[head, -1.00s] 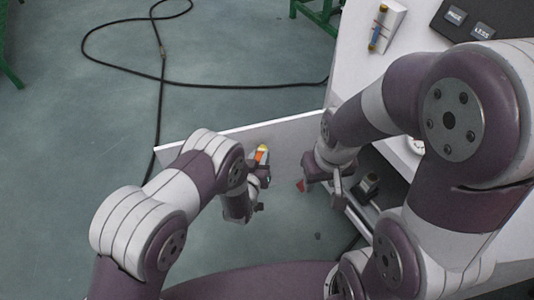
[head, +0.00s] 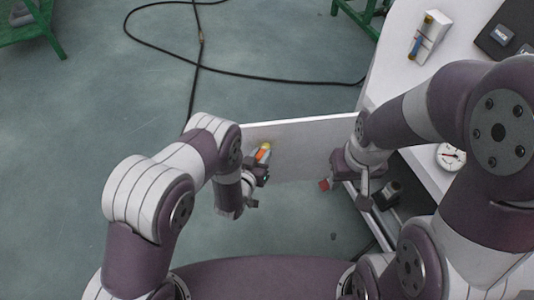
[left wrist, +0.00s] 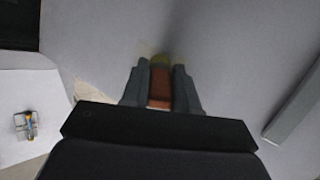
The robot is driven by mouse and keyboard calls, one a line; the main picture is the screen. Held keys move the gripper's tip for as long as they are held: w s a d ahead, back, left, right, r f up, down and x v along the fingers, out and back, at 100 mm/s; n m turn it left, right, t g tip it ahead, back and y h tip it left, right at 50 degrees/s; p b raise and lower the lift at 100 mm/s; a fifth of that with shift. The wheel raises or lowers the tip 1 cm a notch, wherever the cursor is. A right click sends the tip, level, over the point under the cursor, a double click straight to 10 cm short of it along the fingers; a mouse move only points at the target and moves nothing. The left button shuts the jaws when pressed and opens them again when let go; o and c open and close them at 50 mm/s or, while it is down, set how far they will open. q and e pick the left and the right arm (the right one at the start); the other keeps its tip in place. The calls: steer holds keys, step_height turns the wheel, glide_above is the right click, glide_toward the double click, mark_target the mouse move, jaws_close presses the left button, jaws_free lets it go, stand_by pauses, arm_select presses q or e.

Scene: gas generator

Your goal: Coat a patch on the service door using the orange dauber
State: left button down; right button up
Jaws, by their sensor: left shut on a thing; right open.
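The service door (head: 310,150) is a pale panel standing out from the white cabinet, with its top edge facing me in the head view. My left gripper (head: 262,172) is shut on the orange dauber (head: 264,153) in front of the door. In the left wrist view, the dauber's orange-red body (left wrist: 160,82) sits between the fingers, its yellowish tip against or very near the grey door face (left wrist: 225,45). I cannot tell contact. A faint yellowish tint shows beside the tip. My right gripper (head: 352,182) is open by the door's cabinet-side end, beside a small red part (head: 324,184).
The white cabinet (head: 400,90) carries a holder (head: 430,38) with a blue-and-orange tool, and a round gauge (head: 450,157). A dark opening with a black part (head: 387,193) lies below. A black cable (head: 260,72) loops over the floor. Green frames stand behind.

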arm_select(q)
steer(key=shift+w+d+b, duration=0.2)
steer(key=shift+d, duration=0.8)
steer(key=shift+w+d+b, duration=0.15)
steer(key=shift+w+d, duration=0.05)
steer(key=shift+d, duration=0.8)
steer(key=shift+w+d+b, duration=0.15)
steer(key=shift+d+b, duration=0.1)
steer(key=shift+d, duration=0.7)
steer(key=shift+w+d+b, duration=0.1)
steer(key=shift+d+b, duration=0.15)
steer(key=shift+d, duration=0.7)
steer(key=d+b, duration=0.1)
steer(key=d, duration=0.1)
steer(key=shift+d, duration=0.35)
steer(key=shift+w+d, duration=0.1)
steer(key=shift+d, duration=0.25)
